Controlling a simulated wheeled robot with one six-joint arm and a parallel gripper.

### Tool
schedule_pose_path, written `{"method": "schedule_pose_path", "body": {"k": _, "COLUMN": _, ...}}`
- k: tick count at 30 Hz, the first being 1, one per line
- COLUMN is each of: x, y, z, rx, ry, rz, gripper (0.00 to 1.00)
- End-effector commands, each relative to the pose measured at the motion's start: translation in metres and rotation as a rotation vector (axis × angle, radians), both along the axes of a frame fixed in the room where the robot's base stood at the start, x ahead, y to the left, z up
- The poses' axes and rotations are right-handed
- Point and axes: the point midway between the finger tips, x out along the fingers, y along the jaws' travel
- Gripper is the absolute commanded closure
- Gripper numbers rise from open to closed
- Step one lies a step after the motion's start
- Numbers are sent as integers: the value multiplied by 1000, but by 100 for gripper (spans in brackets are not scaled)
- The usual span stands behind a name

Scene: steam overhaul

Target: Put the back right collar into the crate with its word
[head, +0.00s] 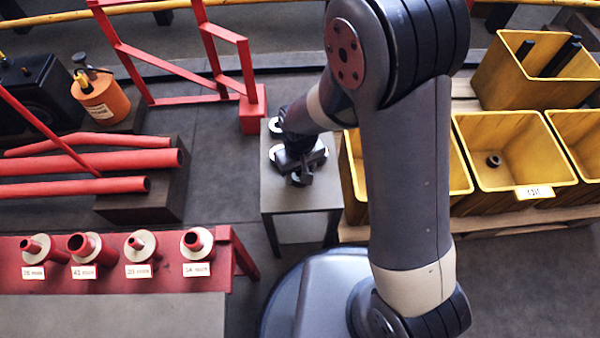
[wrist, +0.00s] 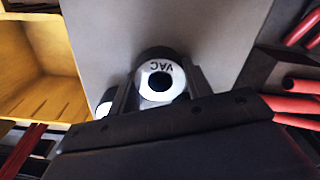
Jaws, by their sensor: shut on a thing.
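My gripper (head: 301,172) is over the small grey table (head: 305,197) in the middle of the head view. In the wrist view its fingers are shut on a dark collar with a white face marked VAC (wrist: 160,82). I cannot tell whether this collar still touches the table. Other white-faced collars show on the table's left side, one at the back (head: 274,125) and one nearer (head: 274,152); my gripper partly hides the table. A yellow crate (head: 535,178) at the right has a white word tag, too small to read surely, and a dark collar (head: 493,160) inside.
A yellow crate (head: 500,90) with dark bars stands at the back right. Another crate (head: 352,185) is partly behind my arm. Red pipes (head: 95,162) lie at the left, above a red bench (head: 110,283) with tagged flanged parts. A red frame (head: 252,112) stands close behind the table.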

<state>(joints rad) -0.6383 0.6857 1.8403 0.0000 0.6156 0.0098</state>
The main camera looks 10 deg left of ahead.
Motion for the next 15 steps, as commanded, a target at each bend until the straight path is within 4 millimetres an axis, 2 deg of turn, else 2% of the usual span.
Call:
{"method": "schedule_pose_path", "body": {"k": 5, "x": 1, "y": 1, "z": 7, "rx": 2, "ry": -2, "rz": 0, "gripper": 96}}
{"method": "schedule_pose_path", "body": {"k": 8, "x": 1, "y": 1, "z": 21, "rx": 2, "ry": -3, "rz": 0, "gripper": 96}}
{"method": "schedule_pose_path", "body": {"k": 15, "x": 1, "y": 1, "z": 70, "rx": 4, "ry": -5, "rz": 0, "gripper": 96}}
